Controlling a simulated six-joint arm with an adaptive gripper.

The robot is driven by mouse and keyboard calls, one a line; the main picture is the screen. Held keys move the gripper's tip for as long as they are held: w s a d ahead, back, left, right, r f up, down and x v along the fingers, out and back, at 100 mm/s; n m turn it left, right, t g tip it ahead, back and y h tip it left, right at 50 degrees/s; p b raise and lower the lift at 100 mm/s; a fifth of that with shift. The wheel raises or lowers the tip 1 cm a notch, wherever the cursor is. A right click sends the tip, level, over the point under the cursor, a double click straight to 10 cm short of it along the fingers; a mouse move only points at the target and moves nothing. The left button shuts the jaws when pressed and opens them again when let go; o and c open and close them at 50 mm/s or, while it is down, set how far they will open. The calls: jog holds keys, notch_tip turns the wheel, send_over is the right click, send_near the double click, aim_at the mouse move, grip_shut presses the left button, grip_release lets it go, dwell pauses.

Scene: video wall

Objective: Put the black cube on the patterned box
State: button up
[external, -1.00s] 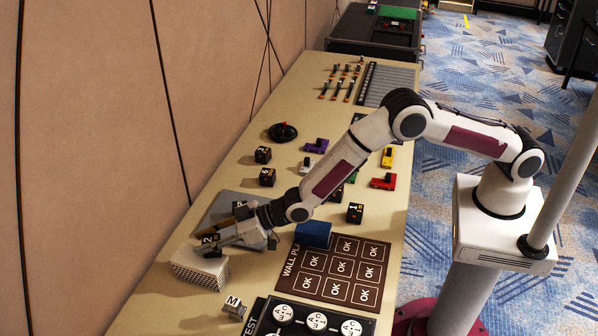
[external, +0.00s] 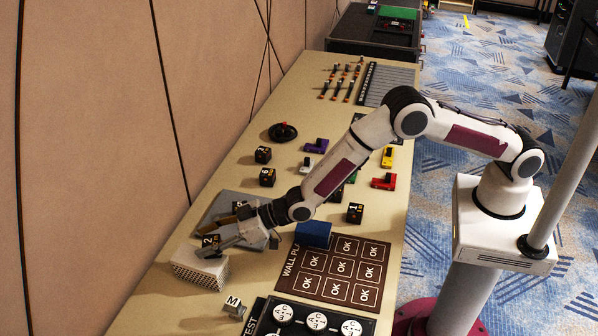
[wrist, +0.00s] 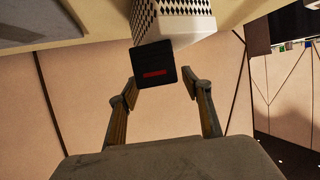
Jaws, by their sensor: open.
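The black cube (external: 210,241) has a white number and sits on top of the white patterned box (external: 203,267), near its back edge. In the wrist view the cube (wrist: 155,64) shows a black face with a red bar, against the checkered box (wrist: 176,20). My gripper (external: 213,238) is at the box with its fingers spread. In the wrist view my gripper (wrist: 160,88) is open, with a finger on either side of the cube and a gap to each. The cube's underside is hidden.
A blue block (external: 313,234) stands by the brown OK board (external: 340,270). A silver M cube (external: 234,307) is in front of the box. Other dark cubes and toy cars lie farther back.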

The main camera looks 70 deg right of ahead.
jog(key=v, duration=1.1)
jog(key=shift+s, duration=0.15)
jog(key=shift+d+r, duration=0.1)
dwell(0.3)
dwell(0.7)
jog(key=s+d+r+m+g+h, duration=0.1)
jog(key=s+d+r+g, duration=0.1)
jog(key=s+d+r, duration=0.65)
jog(key=s+d+r+m+g+h, duration=0.1)
jog(key=s+d+r+h, duration=0.1)
jog(key=s+d+r, duration=0.65)
jog(key=s+d+m+g, duration=0.1)
jog(key=s+d, duration=0.4)
jog(key=s, duration=0.4)
jog(key=s+d+r+g+h, duration=0.1)
jog(key=s+d, duration=0.4)
jog(key=s, duration=0.4)
jog(key=s+d+r+m+g+h, duration=0.1)
jog(key=s+d, duration=0.3)
jog(key=s, duration=0.6)
jog(key=shift+d+r+m+g, duration=0.25)
jog(key=shift+d+m+g, duration=0.05)
jog(key=shift+d+g, duration=0.1)
jog(key=shift+o, duration=0.5)
jog(key=shift+w, duration=0.2)
